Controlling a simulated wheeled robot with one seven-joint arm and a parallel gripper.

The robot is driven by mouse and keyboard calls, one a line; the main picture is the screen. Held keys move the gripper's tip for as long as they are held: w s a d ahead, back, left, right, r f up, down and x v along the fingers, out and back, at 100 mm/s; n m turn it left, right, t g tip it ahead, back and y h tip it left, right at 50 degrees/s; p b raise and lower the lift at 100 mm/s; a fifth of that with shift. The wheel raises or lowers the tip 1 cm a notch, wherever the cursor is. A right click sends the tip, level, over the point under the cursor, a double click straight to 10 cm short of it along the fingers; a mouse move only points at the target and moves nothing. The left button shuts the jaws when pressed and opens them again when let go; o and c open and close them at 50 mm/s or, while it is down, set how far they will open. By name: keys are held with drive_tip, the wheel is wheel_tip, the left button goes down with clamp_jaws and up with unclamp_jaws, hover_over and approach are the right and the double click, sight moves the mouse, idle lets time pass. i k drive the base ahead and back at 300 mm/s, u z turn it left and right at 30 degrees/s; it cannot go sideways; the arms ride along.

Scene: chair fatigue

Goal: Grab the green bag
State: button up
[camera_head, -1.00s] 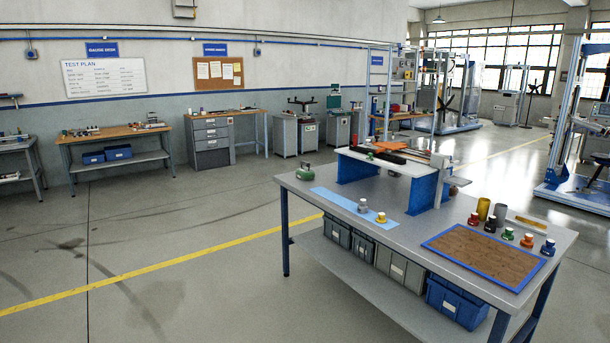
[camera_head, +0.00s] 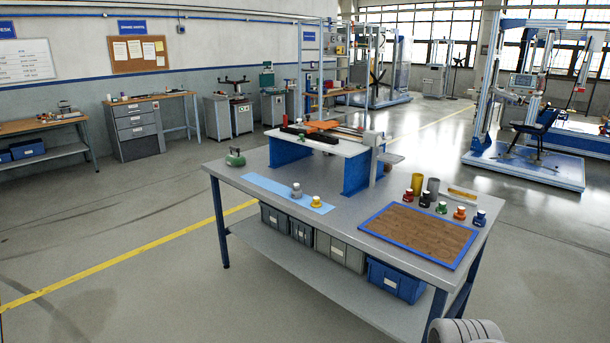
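A small green object with a handle-like top, which looks like the green bag (camera_head: 236,157), sits on the far left corner of the grey worktable (camera_head: 225,172). It stands upright, beside the end of a light-blue strip, and nothing touches it. My gripper is not in view. A rounded light-grey part at the bottom right edge looks like part of my own arm; no fingers show.
The light-blue strip (camera_head: 265,187) holds two small weights. A raised white stand (camera_head: 318,142) on blue supports is behind it. A blue-edged brown board (camera_head: 418,233) lies at right, with several coloured small weights behind. The floor left of the table is clear.

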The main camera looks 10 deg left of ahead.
sight(234, 159)
drive_tip(key=u, duration=0.6)
drive_tip(key=i, duration=2.45)
drive_tip(key=u, duration=0.9)
drive_tip(key=i, duration=1.7)
drive_tip(key=u, duration=0.25)
